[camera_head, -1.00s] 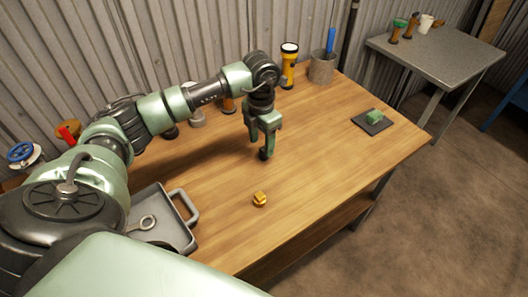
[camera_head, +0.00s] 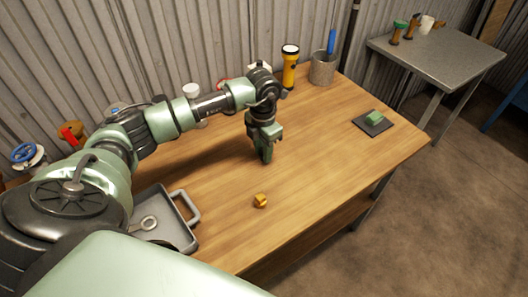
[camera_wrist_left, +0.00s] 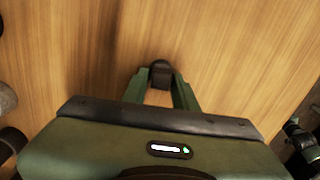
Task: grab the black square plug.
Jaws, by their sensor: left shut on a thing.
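My left gripper (camera_head: 264,157) points down over the middle of the wooden table. In the left wrist view its two green fingers close on a small black plug (camera_wrist_left: 160,71), which sits between the fingertips. In the head view the fingers mostly hide the plug, and I cannot tell whether it still touches the tabletop. My right gripper is not in view.
A small brass piece (camera_head: 261,200) lies on the wooden table (camera_head: 315,150) in front of the gripper. A grey tray (camera_head: 176,233) is at the left front. A yellow flashlight (camera_head: 289,68) and a grey cup (camera_head: 322,68) stand at the back.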

